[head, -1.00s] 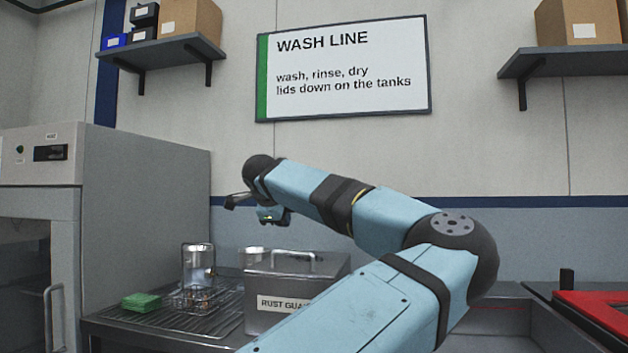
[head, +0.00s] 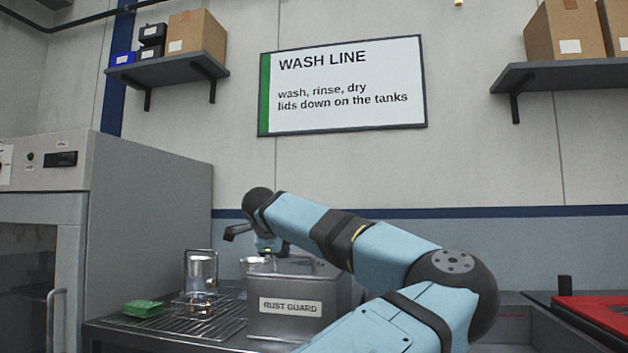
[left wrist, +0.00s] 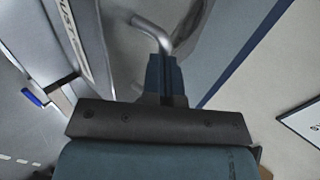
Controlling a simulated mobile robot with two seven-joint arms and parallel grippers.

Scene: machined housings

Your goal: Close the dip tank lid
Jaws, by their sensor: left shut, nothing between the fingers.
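The grey metal dip tank (head: 262,328), labelled RUST GUARD, stands on the bench left of my arm in the head view. Its lid handle (head: 296,263) shows at the tank's top. My arm hides the right part, and I cannot tell whether the lid is fully down. My left gripper (head: 268,246) is shut and empty, pointing down just above the lid. In the left wrist view the shut fingers (left wrist: 166,66) are close beside the curved metal handle (left wrist: 155,32). I cannot tell whether they touch it. My right gripper is not in view.
A wire basket with a metal cylinder (head: 201,272) and green pads (head: 143,307) sit on the drain rack left of the tank. A grey cabinet (head: 150,210) stands further left. A red item (head: 600,312) lies at the right. The wall is behind.

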